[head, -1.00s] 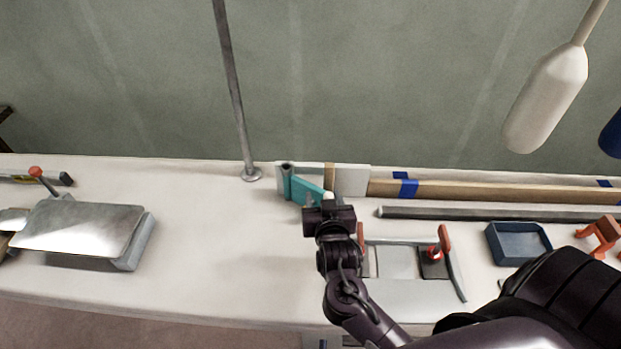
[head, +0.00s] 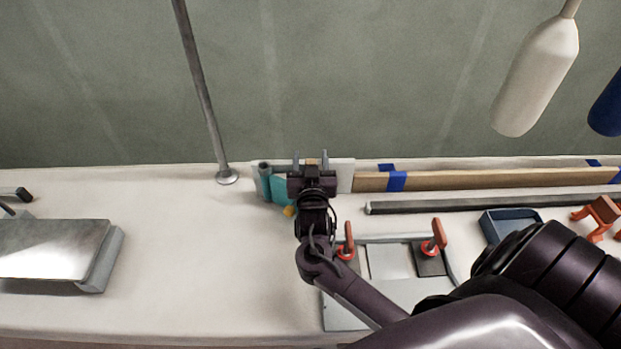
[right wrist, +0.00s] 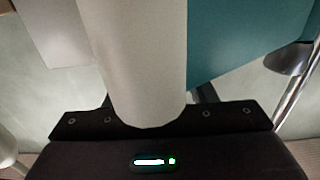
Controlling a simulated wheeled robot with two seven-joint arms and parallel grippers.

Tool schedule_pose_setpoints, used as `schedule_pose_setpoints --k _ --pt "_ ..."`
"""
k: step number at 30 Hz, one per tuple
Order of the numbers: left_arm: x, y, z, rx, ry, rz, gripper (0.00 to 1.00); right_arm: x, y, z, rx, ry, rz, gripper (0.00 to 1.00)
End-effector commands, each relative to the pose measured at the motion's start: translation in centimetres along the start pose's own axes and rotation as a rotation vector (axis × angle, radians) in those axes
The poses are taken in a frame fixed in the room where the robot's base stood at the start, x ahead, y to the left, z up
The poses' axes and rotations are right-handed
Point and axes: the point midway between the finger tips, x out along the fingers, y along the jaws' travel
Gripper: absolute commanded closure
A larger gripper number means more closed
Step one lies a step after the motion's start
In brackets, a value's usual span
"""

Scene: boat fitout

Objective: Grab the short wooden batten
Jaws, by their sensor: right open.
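My right gripper (head: 311,160) is open at the back of the bench, its two grey fingertips pointing at the wall side. A small tan strip (head: 312,163), possibly the short wooden batten, shows partly at the fingers against white panels; my gripper hides most of it, and I cannot tell whether they touch. In the right wrist view a pale round-ended shape (right wrist: 135,65) fills the middle in front of the palm; I cannot tell what it is. A teal piece (head: 278,188) stands just left of the gripper and also shows in the right wrist view (right wrist: 240,40). My left gripper is out of view.
A long wooden plank (head: 450,181) with blue tape and a dark bar (head: 480,204) lie to the right. The bench (head: 190,260) is clear left of centre.

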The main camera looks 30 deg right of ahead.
Motion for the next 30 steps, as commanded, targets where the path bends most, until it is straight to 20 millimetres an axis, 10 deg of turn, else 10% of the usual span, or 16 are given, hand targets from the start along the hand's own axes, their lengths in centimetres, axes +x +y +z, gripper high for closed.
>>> schedule_pose_setpoints --k 11,22,30 --pt "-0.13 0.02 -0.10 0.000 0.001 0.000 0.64 1.27 0.02 0.17 0.000 -0.003 0.000 0.49" --pt "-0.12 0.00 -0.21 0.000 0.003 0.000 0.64 1.24 0.01 0.16 0.000 -0.003 0.000 0.98" --pt "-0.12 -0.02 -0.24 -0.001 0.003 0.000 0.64 1.25 0.01 0.13 0.000 -0.002 0.000 1.00"
